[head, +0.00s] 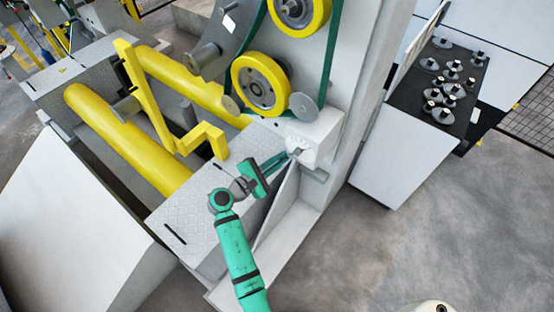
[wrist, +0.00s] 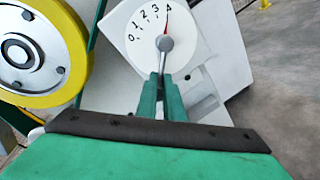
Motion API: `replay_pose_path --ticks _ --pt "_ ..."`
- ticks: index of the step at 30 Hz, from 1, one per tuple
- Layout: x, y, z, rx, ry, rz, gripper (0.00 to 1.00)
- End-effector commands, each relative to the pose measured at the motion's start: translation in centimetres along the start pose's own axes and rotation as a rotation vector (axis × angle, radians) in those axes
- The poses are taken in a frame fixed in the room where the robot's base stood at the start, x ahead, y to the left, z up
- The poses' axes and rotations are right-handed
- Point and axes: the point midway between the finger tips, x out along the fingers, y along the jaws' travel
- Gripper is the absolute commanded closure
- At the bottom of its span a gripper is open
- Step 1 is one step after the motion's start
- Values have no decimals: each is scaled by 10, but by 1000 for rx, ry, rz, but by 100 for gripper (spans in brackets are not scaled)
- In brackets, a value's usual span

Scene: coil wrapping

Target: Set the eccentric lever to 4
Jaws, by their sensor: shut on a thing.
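The eccentric lever (wrist: 165,56) is a grey handle with a round hub on a white dial (wrist: 138,50) marked 0 to 4. Its thin red pointer stands nearly upright, between the 3 and the 4 and close beside the 4. In the head view the lever (head: 296,152) is small on the white housing (head: 323,133), and its numbers are too small to read. My green gripper (wrist: 161,80) is shut on the lower end of the lever. In the head view my gripper (head: 285,158) reaches the lever from the lower left. The fingers hide the handle's lower tip.
A yellow-rimmed wheel (head: 260,84) with a green belt is above the dial, and it fills the wrist view's upper left (wrist: 40,50). A yellow bracket (head: 150,100) and rollers stand left. A dark-topped cabinet (head: 405,140) with several round parts stands right. Floor is clear at lower right.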

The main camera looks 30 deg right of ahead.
Motion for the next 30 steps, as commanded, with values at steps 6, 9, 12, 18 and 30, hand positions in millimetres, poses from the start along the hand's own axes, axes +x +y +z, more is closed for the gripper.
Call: replay_pose_path --ticks 6,9,12,18,30 --pt "-1 1 0 3 2 2 100" --pt "-1 1 0 2 2 2 74" --pt "-1 1 0 2 1 2 74" --pt "-2 1 -1 1 2 3 74" --pt "-60 1 -1 1 5 5 74"
